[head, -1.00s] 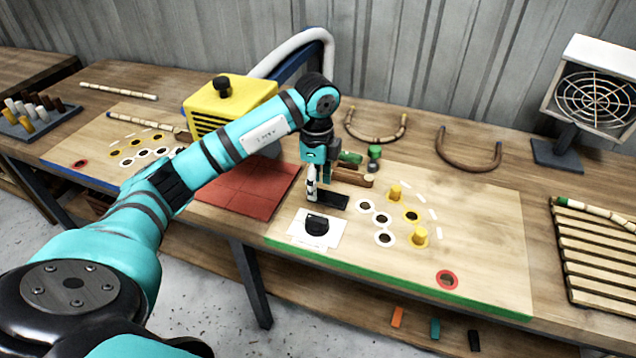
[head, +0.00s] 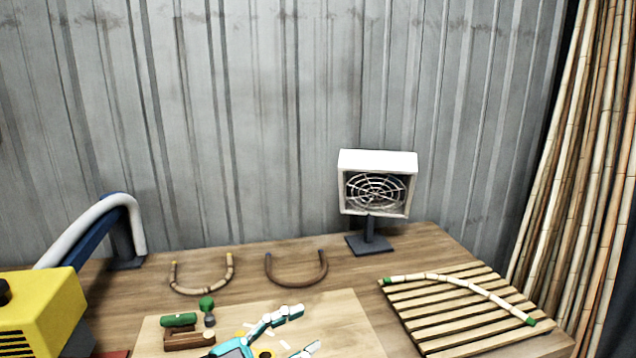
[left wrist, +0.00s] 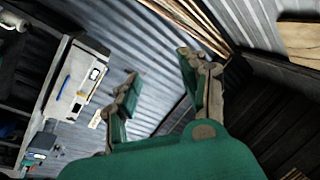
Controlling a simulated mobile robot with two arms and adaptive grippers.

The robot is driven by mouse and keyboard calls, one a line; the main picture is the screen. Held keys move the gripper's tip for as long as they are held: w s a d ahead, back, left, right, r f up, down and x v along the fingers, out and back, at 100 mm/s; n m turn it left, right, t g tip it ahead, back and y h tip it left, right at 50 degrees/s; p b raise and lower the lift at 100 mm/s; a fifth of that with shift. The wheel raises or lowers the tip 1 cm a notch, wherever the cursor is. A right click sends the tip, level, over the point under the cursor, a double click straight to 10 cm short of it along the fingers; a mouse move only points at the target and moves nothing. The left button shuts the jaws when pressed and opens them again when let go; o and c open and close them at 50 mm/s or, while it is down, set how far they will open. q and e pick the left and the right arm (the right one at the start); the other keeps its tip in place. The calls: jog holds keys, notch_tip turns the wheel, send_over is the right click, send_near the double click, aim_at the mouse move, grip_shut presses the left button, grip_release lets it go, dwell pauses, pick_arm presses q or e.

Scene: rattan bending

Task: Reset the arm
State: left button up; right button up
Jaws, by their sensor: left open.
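My left gripper (head: 307,330) shows at the bottom edge of the head view, in front of the pale wooden board (head: 346,326). Its two teal fingers are spread apart with nothing between them. The left wrist view also shows the left gripper (left wrist: 158,66) with its fingers wide apart and empty, facing a corrugated metal wall (left wrist: 165,85). The rest of the left arm is out of the head view. My right gripper is not in view.
A yellow machine (head: 40,312) stands at the left. Two bent rattan pieces, one jointed (head: 203,289) and one brown (head: 297,281), lie behind the board. A fan heater (head: 375,190) stands at the back. A slatted rack (head: 440,318) holds a curved cane (head: 470,288).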

pick_arm(q)
jog(key=w+a+n+t+y, duration=0.2)
jog(key=a+n+t+y, duration=0.85)
jog(key=n, duration=0.25)
jog(key=s+a+f+n+g+y, duration=0.2)
jog(key=s+a+f+n+y, duration=0.15)
jog(key=f, duration=0.35)
jog(key=s+a+f+n+g+y, duration=0.2)
jog(key=a+f+n+g+y, duration=0.15)
jog(key=f+y, duration=0.2)
jog(key=s+f+m+g+h, duration=0.1)
jog(key=s+f+g, duration=0.5)
jog(key=s, duration=0.5)
jog(key=s+f+m+g+h, duration=0.15)
jog(key=s+f+g, duration=0.25)
jog(key=s+f, duration=0.5)
notch_tip(320, 180, down, 24)
jog(key=s+g, duration=0.2)
jog(key=s+a+f+g, duration=0.1)
jog(key=s+a+f, duration=0.1)
jog(key=s+f, duration=1.5)
jog(key=shift+a+f+y, duration=0.2)
jog(key=shift+a+y, duration=0.1)
jog(key=shift+y, duration=0.1)
jog(key=shift+m, duration=0.25)
